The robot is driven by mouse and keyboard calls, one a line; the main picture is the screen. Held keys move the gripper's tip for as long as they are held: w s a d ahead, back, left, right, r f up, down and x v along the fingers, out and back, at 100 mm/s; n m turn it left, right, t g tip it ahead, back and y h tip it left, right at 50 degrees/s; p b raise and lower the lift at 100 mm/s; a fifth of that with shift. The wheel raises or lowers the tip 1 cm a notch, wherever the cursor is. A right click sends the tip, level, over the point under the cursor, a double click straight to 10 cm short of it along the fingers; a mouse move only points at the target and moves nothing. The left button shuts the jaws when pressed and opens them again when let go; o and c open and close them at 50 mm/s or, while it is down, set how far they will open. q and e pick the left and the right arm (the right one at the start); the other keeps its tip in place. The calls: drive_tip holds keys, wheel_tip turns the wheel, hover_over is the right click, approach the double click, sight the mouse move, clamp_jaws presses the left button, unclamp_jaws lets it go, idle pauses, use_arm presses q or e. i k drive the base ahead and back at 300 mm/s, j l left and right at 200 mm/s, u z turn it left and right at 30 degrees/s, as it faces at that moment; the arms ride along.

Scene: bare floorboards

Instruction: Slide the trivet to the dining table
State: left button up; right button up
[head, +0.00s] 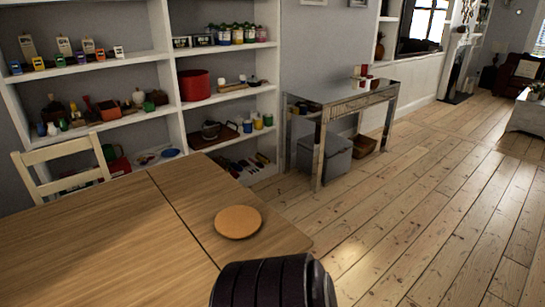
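A round, flat, orange-brown disc, which looks like the trivet (238,221), lies flat on a wooden table (110,240) near its right edge. The table fills the lower left of the head view and has a seam across its top. A dark, ribbed, rounded part, apparently mine, rises at the bottom centre, in front of the table's near right corner and apart from the disc in the picture. No gripper fingers show, so I cannot see either gripper.
A cream chair (62,170) stands at the table's far left side. White shelves (170,75) with many small items line the wall. A mirrored console table (345,97) has a grey box (325,155) under it. The floorboards (430,200) on the right are clear.

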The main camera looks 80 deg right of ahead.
sight(236, 221)
drive_tip(key=z, duration=2.4)
drive_tip(key=u, duration=0.5)
drive_tip(key=i+l, duration=0.05)
